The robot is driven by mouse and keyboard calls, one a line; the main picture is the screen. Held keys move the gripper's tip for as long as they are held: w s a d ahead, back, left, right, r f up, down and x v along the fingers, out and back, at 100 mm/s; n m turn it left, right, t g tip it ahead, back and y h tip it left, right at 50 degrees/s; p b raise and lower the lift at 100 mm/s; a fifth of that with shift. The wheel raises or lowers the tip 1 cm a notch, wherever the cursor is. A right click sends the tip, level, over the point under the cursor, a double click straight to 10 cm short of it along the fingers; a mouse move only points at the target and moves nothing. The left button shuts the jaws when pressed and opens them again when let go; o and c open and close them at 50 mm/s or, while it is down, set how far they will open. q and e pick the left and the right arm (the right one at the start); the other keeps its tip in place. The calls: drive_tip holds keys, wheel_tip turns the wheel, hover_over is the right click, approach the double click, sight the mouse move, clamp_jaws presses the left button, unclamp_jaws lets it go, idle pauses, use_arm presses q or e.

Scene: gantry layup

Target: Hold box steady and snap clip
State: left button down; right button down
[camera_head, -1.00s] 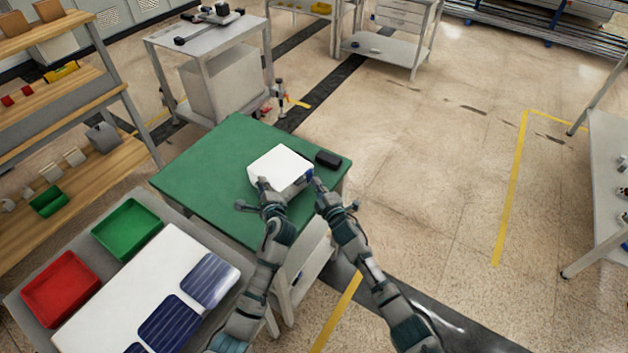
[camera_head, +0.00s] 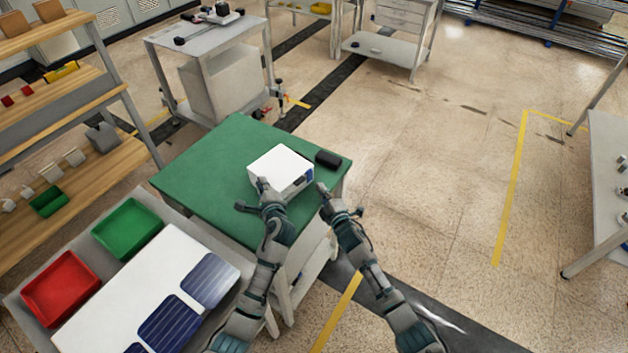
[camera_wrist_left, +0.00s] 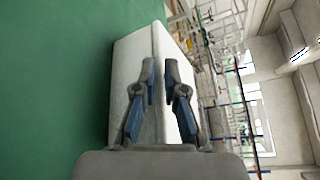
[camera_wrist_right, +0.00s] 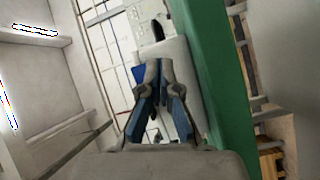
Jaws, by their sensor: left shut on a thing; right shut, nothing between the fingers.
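A white box (camera_head: 281,166) sits on the green table top (camera_head: 205,170). A small blue patch (camera_head: 309,175), perhaps the clip, shows at its right end. My left gripper (camera_head: 262,184) is shut on the box's near edge; in the left wrist view its fingers (camera_wrist_left: 160,85) straddle the edge of the box (camera_wrist_left: 133,70). My right gripper (camera_head: 320,188) is shut and empty, just off the near right corner of the box. In the right wrist view its closed fingers (camera_wrist_right: 157,85) are in front of the box (camera_wrist_right: 178,75) and hide part of it.
A black object (camera_head: 328,158) lies on the table right of the box. A cart at the lower left holds a green bin (camera_head: 128,229), a red bin (camera_head: 61,287) and dark blue panels (camera_head: 208,280). The table's left side is clear.

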use_arm(q)
drive_tip(key=shift+s+f, duration=0.2)
drive_tip(key=shift+f, duration=0.9)
use_arm(e)
drive_tip(key=shift+f, duration=0.15)
drive_tip(key=s+d+f, duration=0.2)
drive_tip(key=d+f, duration=0.1)
drive_tip(key=shift+s, duration=0.25)
use_arm(q)
drive_tip(key=c, duration=1.2)
unclamp_jaws()
drive_tip(key=shift+w+f, duration=0.1)
drive_tip(key=shift+w, duration=0.05)
drive_tip(key=shift+d, duration=0.1)
use_arm(e)
drive_tip(key=shift+w+f, duration=0.1)
